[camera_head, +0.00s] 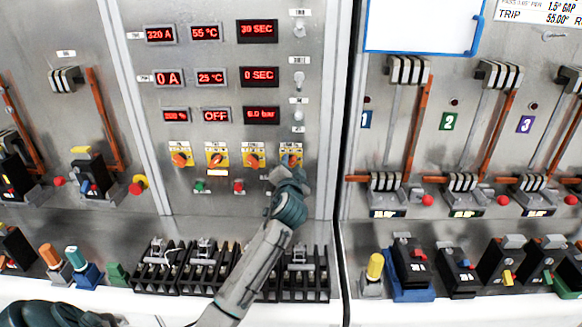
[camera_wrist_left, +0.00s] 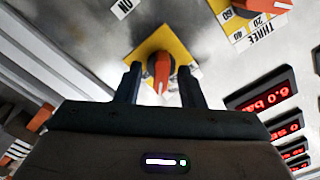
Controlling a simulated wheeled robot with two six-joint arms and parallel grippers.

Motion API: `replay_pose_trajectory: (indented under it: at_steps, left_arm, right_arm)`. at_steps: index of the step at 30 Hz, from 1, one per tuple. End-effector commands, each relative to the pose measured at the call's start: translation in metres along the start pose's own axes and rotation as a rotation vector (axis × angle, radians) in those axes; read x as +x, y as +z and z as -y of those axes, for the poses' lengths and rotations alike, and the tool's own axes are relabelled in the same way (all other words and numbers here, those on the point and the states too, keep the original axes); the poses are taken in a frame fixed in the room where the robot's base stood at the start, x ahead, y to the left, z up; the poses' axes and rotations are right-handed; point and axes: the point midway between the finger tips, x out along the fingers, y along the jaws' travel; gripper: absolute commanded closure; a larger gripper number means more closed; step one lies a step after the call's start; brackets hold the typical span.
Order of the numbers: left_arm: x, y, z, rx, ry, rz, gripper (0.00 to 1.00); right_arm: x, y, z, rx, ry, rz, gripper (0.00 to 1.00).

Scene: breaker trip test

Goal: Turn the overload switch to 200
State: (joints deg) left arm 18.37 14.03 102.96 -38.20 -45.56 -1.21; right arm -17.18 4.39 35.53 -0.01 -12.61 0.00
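Four orange rotary switches on yellow plates form a row on the grey panel; the first three are the left one (camera_head: 180,159), the second (camera_head: 216,159) and the third (camera_head: 253,160). My left gripper (camera_head: 290,168) is at the rightmost one and partly hides it. In the left wrist view this orange knob (camera_wrist_left: 162,72) on its yellow plate sits between the fingers of my left gripper (camera_wrist_left: 161,85). The fingers are apart, with gaps beside the knob. Which switch is labelled overload, and the 200 mark, I cannot read. My right gripper is not in view.
Red digital displays (camera_head: 258,76) are above the switches. A green button (camera_head: 200,186) and a red button (camera_head: 238,187) are below. Toggle switches (camera_head: 299,80) line the panel's right side. Black terminal blocks (camera_head: 205,270) stand on the ledge beneath, partly behind my arm.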

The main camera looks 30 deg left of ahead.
Motion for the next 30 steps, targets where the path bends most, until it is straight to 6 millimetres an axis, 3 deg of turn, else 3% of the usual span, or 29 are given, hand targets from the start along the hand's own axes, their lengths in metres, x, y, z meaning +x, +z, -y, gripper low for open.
replay_pose_trajectory:
  at_steps: [5, 19, 24, 30]
  left_arm:
    - [-0.010, 0.001, -0.002, 0.000, 0.000, -0.002, 0.65]
    - [-0.094, 0.002, -0.003, -0.003, 0.001, -0.001, 0.65]
    - [-0.107, 0.001, -0.001, 0.000, 0.000, 0.000, 0.65]
    - [-0.109, 0.000, 0.000, 0.001, 0.000, 0.000, 0.65]
  right_arm:
    - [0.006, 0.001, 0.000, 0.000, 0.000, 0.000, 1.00]
    - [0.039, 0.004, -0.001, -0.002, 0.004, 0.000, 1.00]
    - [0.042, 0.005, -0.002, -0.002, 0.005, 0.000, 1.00]
    - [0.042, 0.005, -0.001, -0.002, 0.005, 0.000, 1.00]
